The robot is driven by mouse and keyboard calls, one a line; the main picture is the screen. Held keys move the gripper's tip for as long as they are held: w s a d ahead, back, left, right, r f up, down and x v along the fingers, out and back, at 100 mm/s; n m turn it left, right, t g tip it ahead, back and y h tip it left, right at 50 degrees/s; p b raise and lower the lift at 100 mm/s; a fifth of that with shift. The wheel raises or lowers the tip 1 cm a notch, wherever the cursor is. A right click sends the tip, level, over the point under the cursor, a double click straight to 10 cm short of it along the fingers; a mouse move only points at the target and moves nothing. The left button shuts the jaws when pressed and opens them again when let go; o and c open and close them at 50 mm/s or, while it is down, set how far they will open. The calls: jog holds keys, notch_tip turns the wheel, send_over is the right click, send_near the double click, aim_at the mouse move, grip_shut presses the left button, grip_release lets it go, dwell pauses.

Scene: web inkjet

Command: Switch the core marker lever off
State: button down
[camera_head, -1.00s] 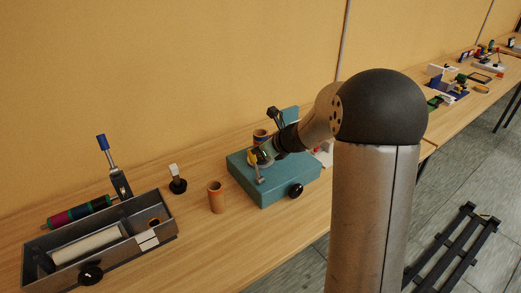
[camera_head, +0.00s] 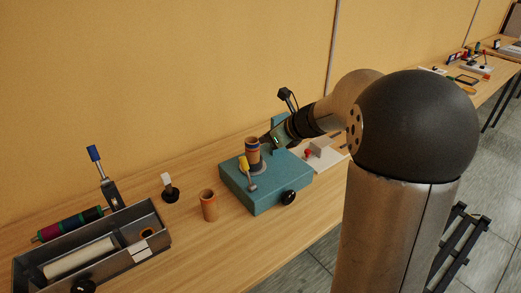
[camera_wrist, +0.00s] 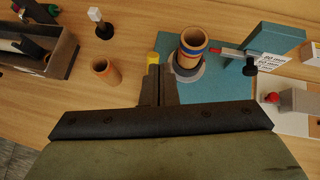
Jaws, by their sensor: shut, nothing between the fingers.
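The core marker is a teal box (camera_head: 265,187) on the table. A brown tube with a blue band (camera_head: 253,153) stands upright on it. Its lever with a yellow tip (camera_head: 243,162) rises at the box's left side; the tip also shows in the wrist view (camera_wrist: 153,58). My gripper (camera_wrist: 159,70) is shut and empty, its fingers just beside the yellow tip in the wrist view; I cannot tell whether they touch it. The fingers hide the lower lever there. In the head view the fingertips are hard to make out behind the tube.
An orange tube (camera_head: 208,205) and a white-tipped black stand (camera_head: 169,188) are left of the box. A grey tray with a white roll (camera_head: 80,257) is farther left. A white base with a red knob (camera_head: 316,154) is close on the right.

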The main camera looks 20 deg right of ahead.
jog(key=shift+s+d+r, duration=0.1)
jog(key=shift+d+r, duration=0.1)
jog(key=shift+r, duration=0.45)
jog(key=shift+s+d+r, duration=0.1)
jog(key=shift+d+r, duration=0.05)
jog(key=shift+r, duration=0.45)
jog(key=s+a+f+n+g, duration=0.2)
jog(key=s+a+n+g, duration=0.1)
jog(key=s+a+n, duration=0.45)
jog(key=s+f+n+g+h, duration=0.2)
jog(key=s+f+n+h, duration=0.1)
jog(key=s+n, duration=0.7)
jog(key=s+d+f+n+g+h, duration=0.1)
jog(key=s+f+n, duration=0.3)
jog(key=s+n, duration=0.7)
jog(key=s+g+h, duration=0.1)
jog(key=s, duration=0.2)
jog(key=shift+s+d+f+g+h, duration=0.25)
jog(key=shift+f+g+h, duration=0.05)
jog(key=shift+h, duration=0.1)
